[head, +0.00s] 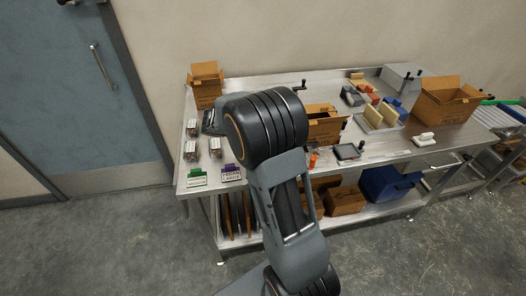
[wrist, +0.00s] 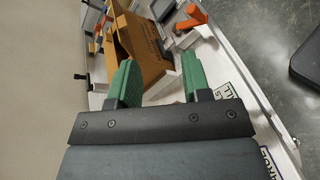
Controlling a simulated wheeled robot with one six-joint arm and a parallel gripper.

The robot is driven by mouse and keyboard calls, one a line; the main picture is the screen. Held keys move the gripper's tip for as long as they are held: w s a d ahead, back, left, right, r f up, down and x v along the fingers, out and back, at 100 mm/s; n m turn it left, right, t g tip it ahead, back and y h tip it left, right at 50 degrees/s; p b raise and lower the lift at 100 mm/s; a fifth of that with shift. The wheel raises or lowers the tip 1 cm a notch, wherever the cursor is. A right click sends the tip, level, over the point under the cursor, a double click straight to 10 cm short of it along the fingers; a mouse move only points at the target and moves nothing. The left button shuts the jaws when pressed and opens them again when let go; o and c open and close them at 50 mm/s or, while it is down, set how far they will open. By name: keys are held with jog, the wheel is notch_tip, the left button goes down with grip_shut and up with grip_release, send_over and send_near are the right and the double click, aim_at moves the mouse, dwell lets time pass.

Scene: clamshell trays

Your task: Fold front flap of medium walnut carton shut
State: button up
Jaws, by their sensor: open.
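The middle brown carton (head: 324,128) stands on the steel table just right of my arm, its top open with flaps standing up. I take it as the medium walnut carton. My arm hides its left part in the head view. In the wrist view the carton (wrist: 140,52) is tilted in the picture, just beyond my fingertips. My gripper (wrist: 158,80) is open, its two green fingers apart with nothing seen between them. I cannot tell whether a finger touches the carton. In the head view the fingers are hidden behind my arm.
A smaller carton (head: 206,88) stands at the back left and a larger open one (head: 447,101) at the right. Small packs (head: 191,150) and label cards (head: 196,178) lie at the left.

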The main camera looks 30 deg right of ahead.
jog(key=s+a+r+m+t+y+p, duration=0.1)
jog(key=s+a+m+t+y, duration=0.1)
jog(key=s+a+y, duration=0.4)
jog(key=shift+s+a+r+t, duration=0.25)
jog(key=shift+a+t, duration=0.4)
jog(key=shift+t, duration=0.05)
